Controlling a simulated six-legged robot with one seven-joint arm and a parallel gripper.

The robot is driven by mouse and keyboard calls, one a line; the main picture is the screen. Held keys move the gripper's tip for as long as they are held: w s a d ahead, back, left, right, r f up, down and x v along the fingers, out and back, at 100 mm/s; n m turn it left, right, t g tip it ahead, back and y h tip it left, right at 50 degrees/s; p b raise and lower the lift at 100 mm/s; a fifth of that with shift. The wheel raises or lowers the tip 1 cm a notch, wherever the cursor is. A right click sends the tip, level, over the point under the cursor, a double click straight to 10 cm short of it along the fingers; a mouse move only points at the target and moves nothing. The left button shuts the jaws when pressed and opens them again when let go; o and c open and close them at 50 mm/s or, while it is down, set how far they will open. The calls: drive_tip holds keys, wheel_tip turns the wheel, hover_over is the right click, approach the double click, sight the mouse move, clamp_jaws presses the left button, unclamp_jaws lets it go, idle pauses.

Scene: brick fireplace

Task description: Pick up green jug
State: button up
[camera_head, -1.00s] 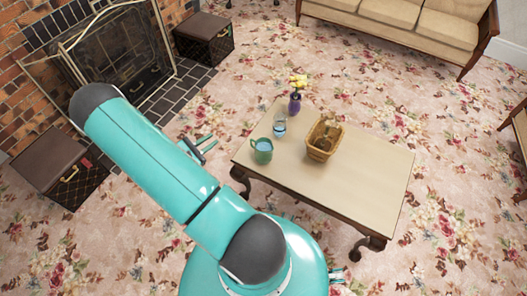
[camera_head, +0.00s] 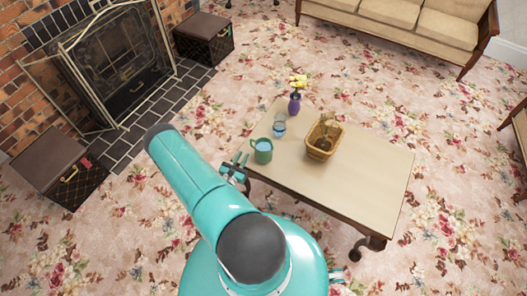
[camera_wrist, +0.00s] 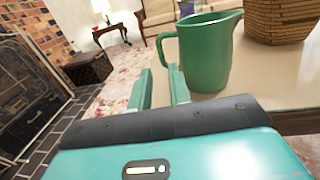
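The green jug (camera_head: 262,151) stands upright near the left corner of the wooden table (camera_head: 350,190). In the wrist view the jug (camera_wrist: 207,55) is large and close, with its handle on the left and its spout on the right. My gripper (camera_head: 236,166) is just left of the jug, at the table's edge. In the wrist view my gripper's two fingers (camera_wrist: 160,88) are apart with nothing between them. The right finger overlaps the jug's lower left in the picture; I cannot tell if it touches.
A glass (camera_head: 279,125), a purple vase with yellow flowers (camera_head: 295,101) and a wicker basket (camera_head: 324,138) stand on the table near the jug. The table's right part is bare. A fireplace (camera_head: 115,65) and dark boxes (camera_head: 204,38) are at the left.

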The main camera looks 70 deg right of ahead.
drive_tip(key=d, duration=0.7)
drive_tip(key=shift+s+d, duration=0.2)
drive_tip(key=shift+s, duration=0.05)
drive_tip(key=shift+c, duration=0.2)
clamp_jaws()
